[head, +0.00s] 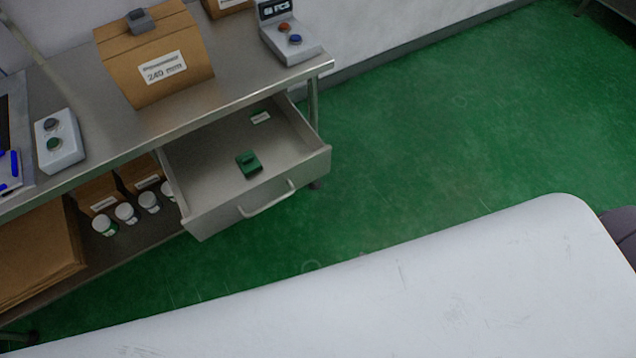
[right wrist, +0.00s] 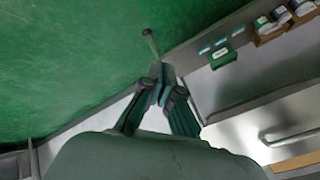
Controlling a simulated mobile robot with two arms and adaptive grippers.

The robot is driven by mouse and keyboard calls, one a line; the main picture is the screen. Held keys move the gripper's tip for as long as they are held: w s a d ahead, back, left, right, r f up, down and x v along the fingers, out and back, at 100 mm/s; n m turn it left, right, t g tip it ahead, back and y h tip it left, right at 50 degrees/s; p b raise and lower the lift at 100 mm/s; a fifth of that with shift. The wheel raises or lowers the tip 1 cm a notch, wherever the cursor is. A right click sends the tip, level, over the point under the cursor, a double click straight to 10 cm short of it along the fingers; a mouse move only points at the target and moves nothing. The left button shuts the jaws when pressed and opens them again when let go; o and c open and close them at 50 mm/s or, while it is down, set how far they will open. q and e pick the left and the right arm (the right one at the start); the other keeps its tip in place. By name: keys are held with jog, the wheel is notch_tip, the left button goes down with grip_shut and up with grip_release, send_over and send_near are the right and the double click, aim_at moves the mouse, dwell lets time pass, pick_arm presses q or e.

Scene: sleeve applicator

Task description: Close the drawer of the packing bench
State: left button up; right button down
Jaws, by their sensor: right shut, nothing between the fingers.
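The packing bench (head: 100,110) stands at the left in the head view. Its grey metal drawer (head: 260,207) is pulled well out under the bench top, at the bench's right end. The drawer's bar handle (head: 268,203) is on its front panel. A small green object (head: 249,163) and a white label (head: 260,117) lie inside. My right gripper (right wrist: 163,88) shows only in the right wrist view. Its fingers are together with nothing held. A bent metal bar (right wrist: 290,136) shows to its right, apart from the fingers; I cannot tell if it is the drawer handle. My left gripper is out of view.
On the bench top are a brown box (head: 160,62), a grey button box (head: 58,143) and a device with red and blue buttons (head: 290,40). Several white-capped jars (head: 126,213) stand on the shelf left of the drawer. Green floor (head: 430,130) right of the drawer is clear.

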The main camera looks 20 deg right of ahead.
jog(key=w+a+r+m+t+y+b, duration=0.1)
jog(key=w+a+r+m+t+b, duration=0.2)
jog(key=w+r, duration=0.45)
jog(key=m+t+y+b, duration=0.1)
jog(key=m+t, duration=0.2)
jog(key=m, duration=0.2)
send_near(315, 168)
jog(key=x, duration=0.6)
jog(key=shift+w+f, duration=0.1)
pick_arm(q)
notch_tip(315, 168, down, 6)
pick_arm(e)
jog(key=shift+w+a, duration=0.15)
jog(key=shift+w, duration=0.2)
jog(key=shift+w, duration=0.1)
